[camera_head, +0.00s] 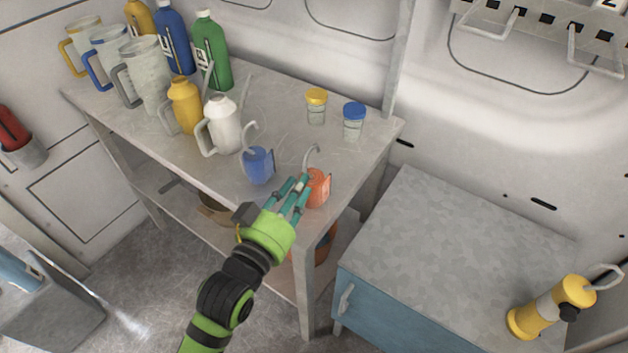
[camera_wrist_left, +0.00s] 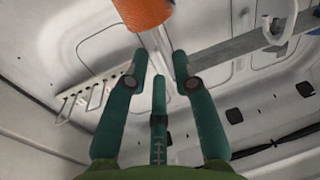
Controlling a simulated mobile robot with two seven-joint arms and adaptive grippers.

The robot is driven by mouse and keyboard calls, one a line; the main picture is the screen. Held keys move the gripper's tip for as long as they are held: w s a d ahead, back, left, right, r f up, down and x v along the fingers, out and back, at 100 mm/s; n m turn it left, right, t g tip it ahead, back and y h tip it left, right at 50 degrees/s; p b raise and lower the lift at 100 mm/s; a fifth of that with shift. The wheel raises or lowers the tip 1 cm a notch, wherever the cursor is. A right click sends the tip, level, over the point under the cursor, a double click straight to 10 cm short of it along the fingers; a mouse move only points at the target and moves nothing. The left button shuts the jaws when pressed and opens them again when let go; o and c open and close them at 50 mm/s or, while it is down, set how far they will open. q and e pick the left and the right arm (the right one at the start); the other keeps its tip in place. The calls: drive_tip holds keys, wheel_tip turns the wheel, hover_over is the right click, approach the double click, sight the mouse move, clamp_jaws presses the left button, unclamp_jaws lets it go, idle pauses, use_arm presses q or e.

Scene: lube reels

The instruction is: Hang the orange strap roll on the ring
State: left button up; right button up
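The orange strap roll (camera_head: 318,188) with a curved metal hook on top is at the front right edge of the workbench. A blue roll of the same kind (camera_head: 258,166) is to its left. My left gripper (camera_head: 295,190) is at the orange roll's left side, its teal fingers spread. In the left wrist view the orange roll (camera_wrist_left: 141,12) is at the top edge, beyond the open fingers (camera_wrist_left: 160,68). I cannot tell if the fingers touch it. A wall rack (camera_head: 545,22) carries several wire loops; which is the ring is unclear. My right gripper is out of view.
The workbench (camera_head: 290,120) holds jugs, bottles, a white oil can (camera_head: 222,126) and two small jars, yellow-lidded (camera_head: 316,106) and blue-lidded (camera_head: 353,120). A lower blue cabinet (camera_head: 450,245) at right has a mostly clear top, with a yellow can (camera_head: 545,308) near its corner.

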sight(308, 184)
use_arm(q)
drive_tip(key=x, duration=0.4)
drive_tip(key=shift+p, duration=0.4)
drive_tip(key=shift+w+d+f, duration=0.1)
drive_tip(key=shift+w+d, duration=0.1)
drive_tip(key=shift+w, duration=0.15)
drive_tip(key=shift+s, duration=0.1)
drive_tip(key=shift+c, duration=0.5)
clamp_jaws()
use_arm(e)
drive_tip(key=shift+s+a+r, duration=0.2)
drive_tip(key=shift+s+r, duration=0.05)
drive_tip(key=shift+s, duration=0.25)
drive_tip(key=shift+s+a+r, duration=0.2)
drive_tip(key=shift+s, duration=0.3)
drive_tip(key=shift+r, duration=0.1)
